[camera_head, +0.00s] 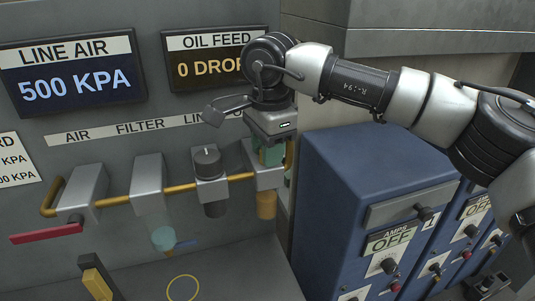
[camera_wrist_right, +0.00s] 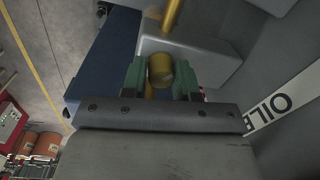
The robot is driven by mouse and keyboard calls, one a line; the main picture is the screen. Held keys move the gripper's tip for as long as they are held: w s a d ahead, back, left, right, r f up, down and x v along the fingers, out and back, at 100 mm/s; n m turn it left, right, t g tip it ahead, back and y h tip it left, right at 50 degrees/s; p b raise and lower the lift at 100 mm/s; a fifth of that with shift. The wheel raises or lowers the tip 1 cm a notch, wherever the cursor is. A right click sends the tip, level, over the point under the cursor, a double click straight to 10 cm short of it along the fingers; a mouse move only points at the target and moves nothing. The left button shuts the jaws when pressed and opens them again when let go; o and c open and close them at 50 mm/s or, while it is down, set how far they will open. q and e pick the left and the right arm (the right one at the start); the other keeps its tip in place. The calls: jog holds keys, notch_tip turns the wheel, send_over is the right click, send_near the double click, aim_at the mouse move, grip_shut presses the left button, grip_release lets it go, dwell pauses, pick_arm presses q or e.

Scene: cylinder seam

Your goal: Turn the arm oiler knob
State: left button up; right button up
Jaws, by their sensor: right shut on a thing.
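The oiler (camera_head: 262,180) is the rightmost unit on the air line, a grey block with an amber bowl (camera_head: 267,206) below. Its brass knob (camera_wrist_right: 160,70) shows in the right wrist view, between the green fingers of my right gripper (camera_wrist_right: 160,78). In the head view my right gripper (camera_head: 270,154) points down over the top of the oiler, shut on the knob, and hides it there. The oil feed display (camera_head: 195,70) reads 0 DROP, its right end hidden by my wrist. My left gripper is not in view.
Left of the oiler stand a regulator with a dark knob (camera_head: 207,161), a filter (camera_head: 149,183) and a valve with a red handle (camera_head: 46,233). The line air display (camera_head: 70,85) reads 500 KPA. A blue cabinet (camera_head: 345,190) stands close on the right.

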jog(key=m+b, duration=0.1)
jog(key=m, duration=0.2)
jog(key=shift+r+m+b, duration=0.1)
jog(key=shift+m+b, duration=0.55)
jog(key=shift+m, duration=0.65)
jog(key=o, duration=0.9)
jog(key=r, duration=0.7)
jog(key=r+b, duration=0.1)
jog(key=r, duration=0.2)
jog(key=shift+s+r, duration=0.4)
